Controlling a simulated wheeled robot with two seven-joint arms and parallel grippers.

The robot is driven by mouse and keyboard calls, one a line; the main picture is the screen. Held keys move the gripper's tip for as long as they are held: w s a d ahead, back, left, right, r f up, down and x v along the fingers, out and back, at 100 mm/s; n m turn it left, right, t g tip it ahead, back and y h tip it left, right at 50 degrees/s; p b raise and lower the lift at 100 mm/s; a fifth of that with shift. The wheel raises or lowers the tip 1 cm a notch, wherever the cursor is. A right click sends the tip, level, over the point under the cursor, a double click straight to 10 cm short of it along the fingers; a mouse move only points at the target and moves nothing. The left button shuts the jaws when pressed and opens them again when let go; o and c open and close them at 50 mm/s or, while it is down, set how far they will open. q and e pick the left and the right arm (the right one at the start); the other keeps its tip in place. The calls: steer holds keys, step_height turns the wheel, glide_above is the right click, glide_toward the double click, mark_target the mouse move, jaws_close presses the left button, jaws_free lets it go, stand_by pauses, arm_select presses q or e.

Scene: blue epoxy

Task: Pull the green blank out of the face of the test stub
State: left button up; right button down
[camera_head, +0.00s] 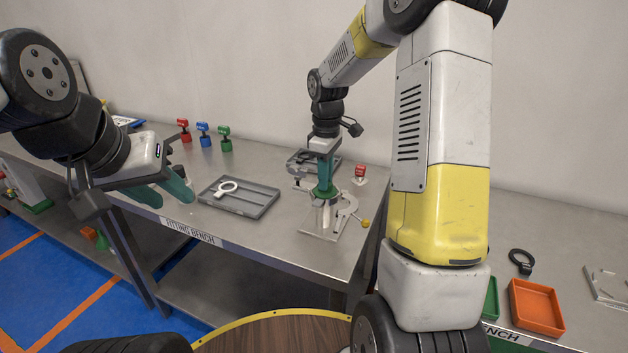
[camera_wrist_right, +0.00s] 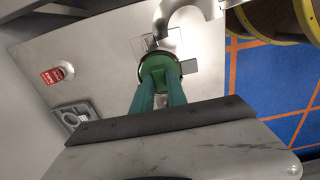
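The green blank (camera_head: 326,193) is a round green disc at the top of the metal test stub (camera_head: 327,214), near the bench's right end. In the right wrist view the green blank (camera_wrist_right: 161,66) is in the centre, with the curved grey pipe (camera_wrist_right: 177,17) beyond it. My right gripper (camera_head: 325,183) points down at the blank, and its teal fingers (camera_wrist_right: 160,84) are close together on the blank's raised middle. The fingers hide where blank and stub meet, so I cannot tell whether it is seated. My left gripper (camera_head: 175,199) is open and empty above the bench's front edge.
A grey tray (camera_head: 262,209) holds a white ring. Red, blue and green valve-like pieces (camera_head: 204,135) stand behind it. An orange bin (camera_head: 536,307) is on the right bench.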

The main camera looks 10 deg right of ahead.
steer(key=shift+r, duration=0.3)
steer(key=shift+r, duration=0.4)
steer(key=shift+r, duration=0.1)
steer(key=shift+r, duration=1.05)
